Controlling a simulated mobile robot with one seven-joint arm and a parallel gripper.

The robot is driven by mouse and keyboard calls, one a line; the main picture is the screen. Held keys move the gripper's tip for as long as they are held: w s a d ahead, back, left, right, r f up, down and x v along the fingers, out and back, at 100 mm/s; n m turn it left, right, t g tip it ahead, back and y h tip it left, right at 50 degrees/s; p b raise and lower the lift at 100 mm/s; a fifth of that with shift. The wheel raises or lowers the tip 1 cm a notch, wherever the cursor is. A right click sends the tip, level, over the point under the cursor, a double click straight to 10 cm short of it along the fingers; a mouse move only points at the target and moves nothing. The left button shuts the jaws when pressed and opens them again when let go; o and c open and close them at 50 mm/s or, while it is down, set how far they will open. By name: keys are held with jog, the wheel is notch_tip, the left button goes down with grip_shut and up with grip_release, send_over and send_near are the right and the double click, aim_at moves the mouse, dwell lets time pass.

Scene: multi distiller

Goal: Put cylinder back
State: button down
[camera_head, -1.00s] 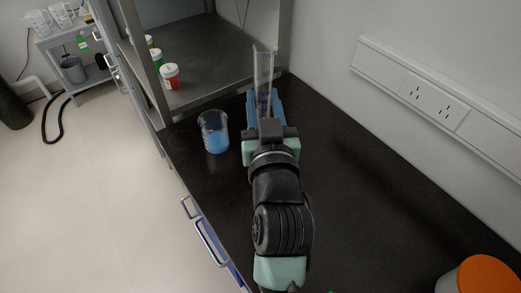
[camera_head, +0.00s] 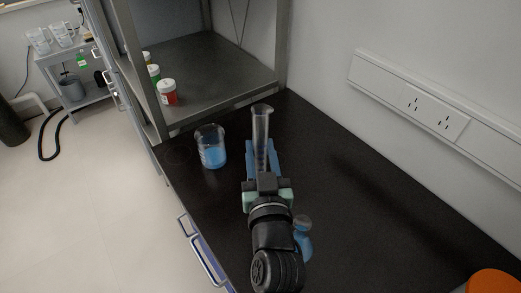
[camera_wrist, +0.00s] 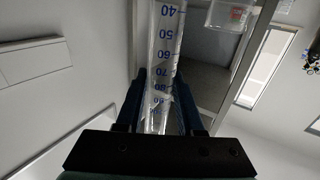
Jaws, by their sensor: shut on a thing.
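A clear graduated cylinder (camera_head: 261,135) stands roughly upright between the blue fingers of my gripper (camera_head: 261,165) in the head view. In the wrist view the cylinder (camera_wrist: 163,60) with its blue scale marks runs between the two dark fingers of my gripper (camera_wrist: 165,100). My gripper is shut on it. The cylinder's lower end is hidden behind the gripper, so I cannot tell whether it touches the bench.
A beaker of blue liquid (camera_head: 212,149) stands on the black bench (camera_head: 370,220) left of the cylinder. A blue object (camera_head: 302,236) sits right of my arm. A metal shelf (camera_head: 205,75) with several small jars is behind. An orange lid (camera_head: 494,282) is at lower right.

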jog(key=c, duration=0.5)
grip_release()
jog(key=shift+r+p, duration=0.25)
jog(key=shift+p, duration=0.1)
jog(key=shift+s+d+f+b, duration=0.15)
jog(key=shift+s+b, duration=0.3)
jog(key=shift+s, duration=1.55)
jog(key=shift+s+d+r+b, duration=0.1)
jog(key=shift+s+d+b, duration=0.25)
jog(key=shift+s, duration=1.65)
jog(key=shift+s+d+f+b, duration=0.1)
jog(key=shift+s+b, duration=0.45)
jog(key=shift+s, duration=1.45)
